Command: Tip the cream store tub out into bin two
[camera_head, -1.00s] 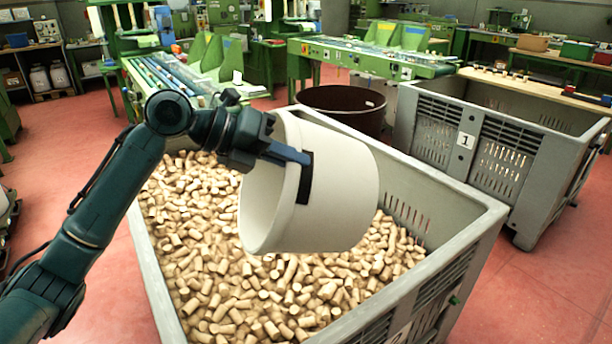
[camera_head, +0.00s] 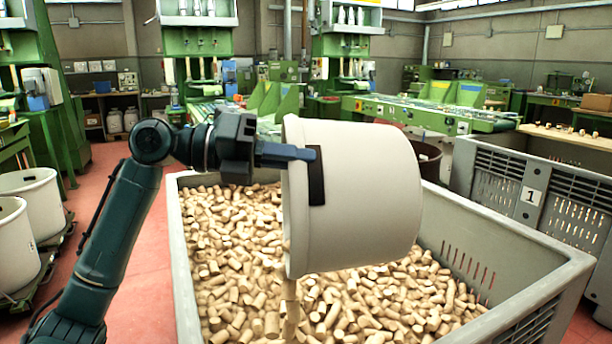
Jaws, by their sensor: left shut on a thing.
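The cream tub (camera_head: 365,200) is tipped onto its side above a large grey bin (camera_head: 520,262) full of cork stoppers (camera_head: 235,255). Its mouth faces left and slightly down, and its inside is hidden from me. A narrow string of corks (camera_head: 290,305) shows just under the lower rim, seemingly falling out. My left gripper (camera_head: 290,153) is shut on the tub's wall near the upper rim, with a dark pad against the outside. The grey bin's number is out of view now. My right gripper is not in view.
A grey bin marked 1 (camera_head: 535,185) stands at the right behind the full bin. A dark brown round vat (camera_head: 428,160) is partly hidden behind the tub. White tubs (camera_head: 32,200) stand at the left. Green machines (camera_head: 430,112) line the back.

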